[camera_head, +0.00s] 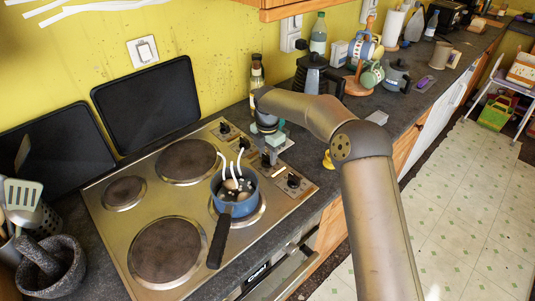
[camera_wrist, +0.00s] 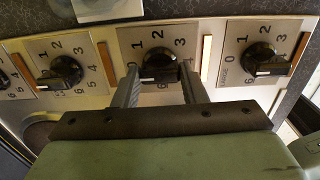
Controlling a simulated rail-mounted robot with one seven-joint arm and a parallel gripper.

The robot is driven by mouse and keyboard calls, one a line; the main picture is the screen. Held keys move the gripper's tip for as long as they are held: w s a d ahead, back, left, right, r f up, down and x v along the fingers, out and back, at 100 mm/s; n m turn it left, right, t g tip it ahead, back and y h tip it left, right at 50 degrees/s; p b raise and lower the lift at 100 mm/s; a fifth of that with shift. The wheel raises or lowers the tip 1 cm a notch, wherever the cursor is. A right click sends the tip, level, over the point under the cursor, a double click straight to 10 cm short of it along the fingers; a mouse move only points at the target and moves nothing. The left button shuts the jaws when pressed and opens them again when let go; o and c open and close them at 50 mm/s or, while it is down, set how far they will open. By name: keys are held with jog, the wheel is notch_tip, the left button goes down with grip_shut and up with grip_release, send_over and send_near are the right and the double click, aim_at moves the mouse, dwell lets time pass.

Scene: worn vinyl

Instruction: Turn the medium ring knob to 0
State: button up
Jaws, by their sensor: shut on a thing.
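The black hob knob (camera_wrist: 158,62) sits in the middle of the wrist view on a steel plate marked with numbers. The two fingers of my gripper (camera_wrist: 160,74) are shut on it, one at each side. Its white mark lies at the left, near the 0, partly crowded by the finger. I cannot read a label that tells which ring it serves. In the head view my gripper (camera_head: 269,155) is over the row of knobs at the hob's right edge and hides the middle of the row.
Other knobs sit to the left (camera_wrist: 62,72) and right (camera_wrist: 265,62) in the wrist view. A blue pot (camera_head: 233,195) stands on the front right ring, close to my gripper, with its handle towards the front.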

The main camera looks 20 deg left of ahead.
aim_at(267, 156)
jog(key=shift+r, duration=0.1)
jog(key=o, duration=1)
jog(key=shift+c, duration=0.2)
notch_tip(267, 156, up, 17)
jog(key=b, duration=0.1)
jog(key=shift+r, duration=0.15)
